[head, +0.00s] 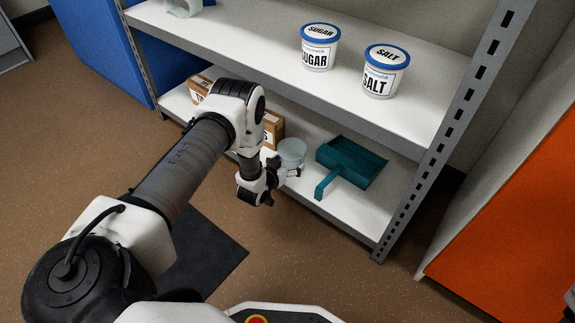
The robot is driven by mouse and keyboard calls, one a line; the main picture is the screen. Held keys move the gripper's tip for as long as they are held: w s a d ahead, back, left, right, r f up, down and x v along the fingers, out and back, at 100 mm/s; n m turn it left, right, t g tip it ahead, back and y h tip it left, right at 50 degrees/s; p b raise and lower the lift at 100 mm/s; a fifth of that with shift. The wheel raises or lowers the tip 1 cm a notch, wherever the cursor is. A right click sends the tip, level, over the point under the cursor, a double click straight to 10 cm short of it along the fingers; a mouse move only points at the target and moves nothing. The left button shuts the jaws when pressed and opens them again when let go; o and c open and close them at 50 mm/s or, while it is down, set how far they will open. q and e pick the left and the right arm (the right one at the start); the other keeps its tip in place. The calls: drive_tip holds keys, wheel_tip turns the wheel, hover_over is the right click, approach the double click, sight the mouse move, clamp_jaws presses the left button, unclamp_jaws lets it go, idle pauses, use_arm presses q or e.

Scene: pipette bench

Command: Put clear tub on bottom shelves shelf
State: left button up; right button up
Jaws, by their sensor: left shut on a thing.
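The clear tub (292,152), pale and round, is at the bottom shelf (350,207), between a cardboard box and a teal dustpan. My left gripper (288,172) is at the tub's near side, shut on it. The fingers are small and partly hidden by the wrist, and I cannot tell whether the tub's base touches the shelf. My right gripper is not in view.
The teal dustpan (350,162) lies right of the tub, its handle toward the shelf's front edge. Cardboard boxes (273,127) stand to the left, partly behind my arm. The upper shelf (245,38) overhangs, holding a sugar tub (319,50) and a salt tub (383,76).

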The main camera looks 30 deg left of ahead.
use_arm(q)
drive_tip(key=o, duration=1)
drive_tip(key=shift+f, duration=0.1)
drive_tip(key=shift+f+b, duration=0.2)
drive_tip(key=shift+b, duration=0.15)
drive_tip(key=p+v, duration=0.4)
drive_tip(key=v, duration=0.1)
drive_tip(key=p+v, duration=0.2)
drive_tip(key=shift+r, duration=0.45)
drive_tip(key=s+d+f+g+h, duration=0.1)
drive_tip(key=s+d+f+g, duration=0.1)
drive_tip(key=s+d+g, duration=0.75)
drive_tip(key=s+d+r+g, duration=0.1)
drive_tip(key=s+r+g, duration=0.1)
drive_tip(key=s, duration=0.8)
drive_tip(key=s+d+r+m+g, duration=0.1)
drive_tip(key=s+r, duration=0.3)
drive_tip(key=s, duration=0.6)
drive_tip(key=shift+s+d+g, duration=0.35)
drive_tip(key=shift+d+g, duration=0.2)
drive_tip(key=shift+d, duration=0.2)
